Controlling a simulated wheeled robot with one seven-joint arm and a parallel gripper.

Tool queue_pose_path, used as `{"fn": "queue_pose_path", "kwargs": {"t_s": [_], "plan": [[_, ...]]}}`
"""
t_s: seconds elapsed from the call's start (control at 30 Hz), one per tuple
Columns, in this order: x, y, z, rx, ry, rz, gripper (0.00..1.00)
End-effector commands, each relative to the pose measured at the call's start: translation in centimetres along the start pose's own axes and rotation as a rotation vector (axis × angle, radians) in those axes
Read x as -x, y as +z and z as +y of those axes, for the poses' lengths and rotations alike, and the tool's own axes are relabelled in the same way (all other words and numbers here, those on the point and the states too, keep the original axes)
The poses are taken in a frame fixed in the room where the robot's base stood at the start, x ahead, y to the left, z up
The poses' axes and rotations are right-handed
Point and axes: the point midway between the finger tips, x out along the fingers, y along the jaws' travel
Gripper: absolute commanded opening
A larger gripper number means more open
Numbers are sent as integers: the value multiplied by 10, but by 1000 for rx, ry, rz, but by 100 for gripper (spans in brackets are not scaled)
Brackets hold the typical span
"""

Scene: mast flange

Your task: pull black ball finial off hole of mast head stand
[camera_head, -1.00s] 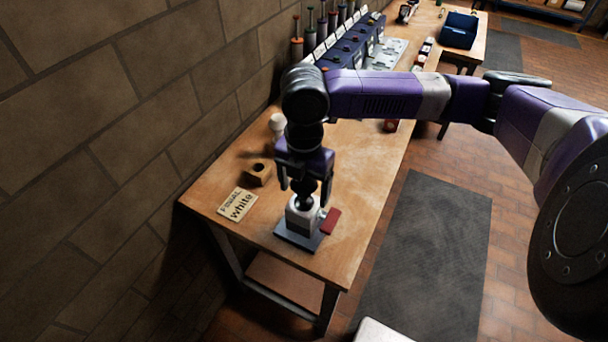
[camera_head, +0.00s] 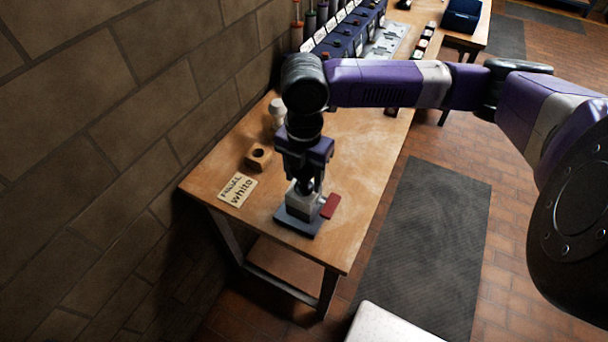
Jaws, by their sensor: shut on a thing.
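The mast head stand (camera_head: 301,208) stands near the front end of the wooden bench, a grey-white block on a dark blue base plate with a red lever on its right side (camera_head: 330,206). My gripper (camera_head: 306,184) points down right above the stand, its fingers close together. It is shut on the black ball finial, which is mostly hidden between the fingers. I cannot tell whether the finial's stem is still in the hole.
A wooden block with a hole (camera_head: 258,157) and a white finial (camera_head: 277,110) stand left of my gripper. A label card reading "white" (camera_head: 238,190) lies near the bench's left edge. A brick wall (camera_head: 120,110) runs along the left. Bare bench top lies to the right.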

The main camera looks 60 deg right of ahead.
Motion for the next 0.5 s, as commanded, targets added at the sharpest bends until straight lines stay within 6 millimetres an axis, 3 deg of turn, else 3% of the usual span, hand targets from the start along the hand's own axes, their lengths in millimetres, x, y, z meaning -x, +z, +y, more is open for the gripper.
{"fn": "queue_pose_path", "kwargs": {"t_s": [0.5], "plan": [[25,0,0,0,0,0,6]]}}
